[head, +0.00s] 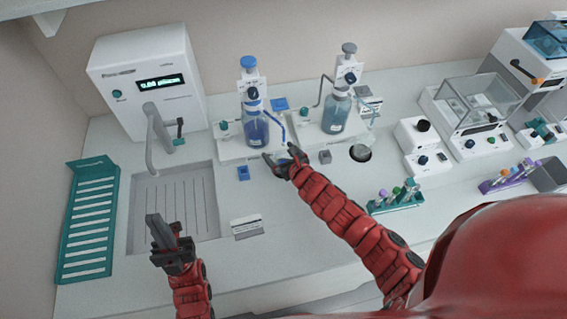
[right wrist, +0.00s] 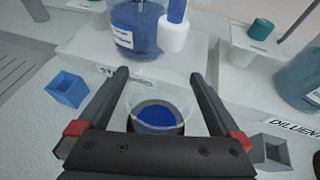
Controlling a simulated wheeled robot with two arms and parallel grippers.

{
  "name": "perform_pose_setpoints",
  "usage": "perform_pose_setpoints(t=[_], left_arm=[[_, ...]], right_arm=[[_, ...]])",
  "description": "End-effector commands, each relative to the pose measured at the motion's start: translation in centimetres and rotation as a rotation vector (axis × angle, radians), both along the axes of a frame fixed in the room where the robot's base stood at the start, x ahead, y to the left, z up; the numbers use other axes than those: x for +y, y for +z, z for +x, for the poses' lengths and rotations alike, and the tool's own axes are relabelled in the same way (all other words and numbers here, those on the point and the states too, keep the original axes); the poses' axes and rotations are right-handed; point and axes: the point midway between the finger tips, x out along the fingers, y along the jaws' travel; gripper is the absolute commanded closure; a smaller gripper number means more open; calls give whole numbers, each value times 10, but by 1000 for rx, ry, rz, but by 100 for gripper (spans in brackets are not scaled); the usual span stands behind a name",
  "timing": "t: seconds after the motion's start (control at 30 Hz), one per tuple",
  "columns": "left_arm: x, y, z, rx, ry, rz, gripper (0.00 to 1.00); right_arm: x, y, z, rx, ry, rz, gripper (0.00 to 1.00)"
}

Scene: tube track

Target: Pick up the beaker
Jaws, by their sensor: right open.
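A clear beaker (right wrist: 133,98) stands upright between the two fingers of my right gripper (right wrist: 155,85) in the right wrist view. A blue round patch shows inside it, above a dark round base. Gaps show between the fingers and the glass, so the jaws are open around it. In the head view, my right gripper (head: 282,158) is low in front of the blue bottle (head: 256,128) and largely hides the beaker. My left gripper (head: 165,232) is over the front of the sink, away from the beaker; its opening is unclear.
A small blue holder (head: 243,173) and a grey holder (head: 325,156) flank my right gripper. The diluent bottle (head: 335,113) stands behind right. A tube rack (head: 397,200) lies to the right, the sink (head: 140,205) to the left. Free counter lies around the label card (head: 247,226).

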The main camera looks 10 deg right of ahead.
Motion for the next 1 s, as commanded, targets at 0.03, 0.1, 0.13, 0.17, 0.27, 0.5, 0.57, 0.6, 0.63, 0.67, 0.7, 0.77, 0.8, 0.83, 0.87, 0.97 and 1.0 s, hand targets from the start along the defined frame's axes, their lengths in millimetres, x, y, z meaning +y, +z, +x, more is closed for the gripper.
perform_pose_setpoints(t=[0.03,0.1,0.13,0.17,0.27,0.5,0.57,0.6,0.63,0.67,0.7,0.77,0.8,0.83,0.87,0.97,1.0], left_arm=[[0,0,0,0,0,0,100],[0,0,0,0,0,0,100],[0,0,0,0,0,0,100],[0,0,0,0,0,0,100],[0,0,0,0,0,0,100],[0,0,0,0,0,0,100],[0,0,0,0,0,0,100],[0,0,0,0,0,0,100],[0,0,0,0,0,0,100],[0,0,0,0,0,0,100],[0,0,0,0,0,0,100],[0,0,0,0,0,0,100],[0,0,0,0,0,0,100],[0,0,0,0,0,0,100],[0,0,0,0,0,0,100],[0,2,0,0,0,0,100],[0,3,0,0,0,0,100]], right_arm=[[0,0,0,0,0,0,0],[0,0,0,0,1,0,0],[0,0,0,0,1,0,0],[0,0,0,0,1,0,0],[0,0,0,0,1,0,14],[0,0,0,0,1,0,58],[0,0,0,0,1,0,68],[0,0,0,0,1,0,76],[0,0,0,0,1,0,81],[0,0,0,0,1,0,81],[0,0,0,0,1,0,81],[0,0,0,0,1,0,81],[0,0,0,0,1,0,81],[0,0,0,0,1,0,82],[0,0,0,0,1,0,82],[0,3,0,0,1,-1,82],[0,5,0,-1,2,0,82]])
